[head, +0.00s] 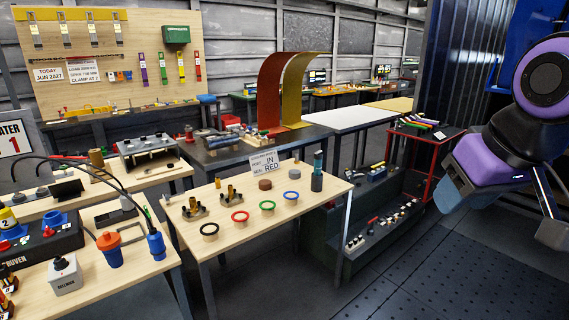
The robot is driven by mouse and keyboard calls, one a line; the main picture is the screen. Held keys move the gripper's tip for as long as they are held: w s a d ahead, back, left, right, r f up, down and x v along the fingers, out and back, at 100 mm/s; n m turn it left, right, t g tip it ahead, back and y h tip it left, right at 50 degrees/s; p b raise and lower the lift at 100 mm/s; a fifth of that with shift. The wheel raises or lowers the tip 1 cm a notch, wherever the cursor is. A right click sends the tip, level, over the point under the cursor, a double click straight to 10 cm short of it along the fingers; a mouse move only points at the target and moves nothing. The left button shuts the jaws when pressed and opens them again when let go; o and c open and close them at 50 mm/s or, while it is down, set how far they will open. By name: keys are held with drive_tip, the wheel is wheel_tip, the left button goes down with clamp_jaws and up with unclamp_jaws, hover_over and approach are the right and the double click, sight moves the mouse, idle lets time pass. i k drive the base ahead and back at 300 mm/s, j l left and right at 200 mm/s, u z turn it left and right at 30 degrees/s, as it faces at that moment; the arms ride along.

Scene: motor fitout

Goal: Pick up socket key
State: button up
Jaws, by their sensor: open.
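I cannot tell for sure which thing is the socket key. A dark upright tool with a teal top (317,172) stands at the right end of the near wooden table (262,226) in the head view and may be it. My gripper (502,222) is at the right edge of the picture, under the purple and dark wrist. Its jaws are apart with nothing seen between them. It is well to the right of the table and touches nothing visible.
Coloured rings, including a red one (240,217) and a blue one (291,196), lie on the near table. A sign (264,162) stands at its back. A red-framed stand (420,140) is behind my gripper. The floor at lower right is clear.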

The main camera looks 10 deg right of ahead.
sight(371, 232)
drive_tip(key=i+l+z, duration=0.2)
drive_tip(key=i+z, duration=0.7)
drive_tip(key=i+j+z, duration=0.25)
drive_tip(key=i+z, duration=0.25)
drive_tip(key=i+l+u, duration=0.1)
drive_tip(key=i, duration=0.4)
drive_tip(key=i+l+u, duration=0.1)
drive_tip(key=i, duration=0.4)
drive_tip(key=i+l+u, duration=0.1)
drive_tip(key=i+u, duration=0.4)
drive_tip(key=i+l+u, duration=0.25)
drive_tip(key=u, duration=0.25)
drive_tip(key=i+l+u, duration=0.35)
drive_tip(key=u, duration=0.15)
drive_tip(key=l, duration=0.1)
